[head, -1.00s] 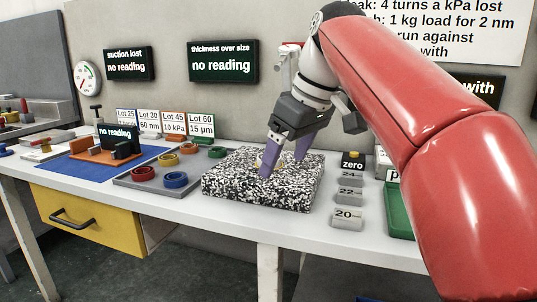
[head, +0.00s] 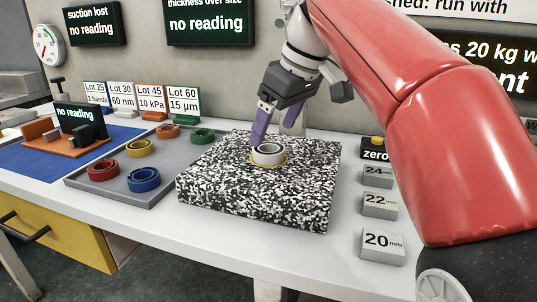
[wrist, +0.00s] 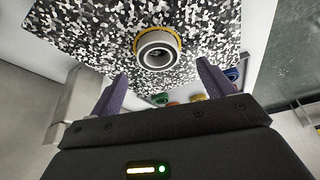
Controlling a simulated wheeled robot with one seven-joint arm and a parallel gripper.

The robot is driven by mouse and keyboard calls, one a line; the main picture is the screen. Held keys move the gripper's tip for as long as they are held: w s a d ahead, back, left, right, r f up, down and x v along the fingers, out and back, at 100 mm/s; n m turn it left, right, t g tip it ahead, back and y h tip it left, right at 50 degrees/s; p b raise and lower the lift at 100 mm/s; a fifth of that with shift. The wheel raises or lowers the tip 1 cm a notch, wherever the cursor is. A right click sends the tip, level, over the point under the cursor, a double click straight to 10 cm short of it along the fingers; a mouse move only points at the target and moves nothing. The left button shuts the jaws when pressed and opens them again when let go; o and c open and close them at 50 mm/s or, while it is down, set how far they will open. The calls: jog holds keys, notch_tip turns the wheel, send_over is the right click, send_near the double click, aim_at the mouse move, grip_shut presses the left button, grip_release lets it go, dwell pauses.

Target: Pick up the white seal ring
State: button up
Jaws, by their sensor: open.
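The white seal ring (head: 268,158) lies flat on top of the black-and-white speckled block (head: 215,165), with a thin yellow band around its base. In the wrist view the white ring (wrist: 141,52) shows from above with a dark hole, just beyond the fingertips and roughly centred between them. My gripper (head: 276,128) is open, its purple fingers pointing down, above and a little behind the ring in the head view. The wrist view shows my gripper's (wrist: 162,76) two fingers wide apart with nothing between them.
Left of the block, a grey tray (head: 117,192) holds red, blue, yellow, orange and green rings. Grey weights marked 24, 22 and 20 (head: 383,246) stand to the right. A black "zero" box (head: 375,151) stands behind them. The wall is close behind.

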aim_at(272, 143)
jog(key=x, duration=0.2)
jog(key=b+x, duration=0.1)
jog(key=x, duration=0.1)
jog(key=shift+d+f, duration=0.15)
jog(key=shift+f, duration=0.15)
jog(key=shift+c, duration=0.3)
jog(key=c, duration=1)
jog(key=shift+r, duration=0.1)
jog(key=shift+c, duration=0.2)
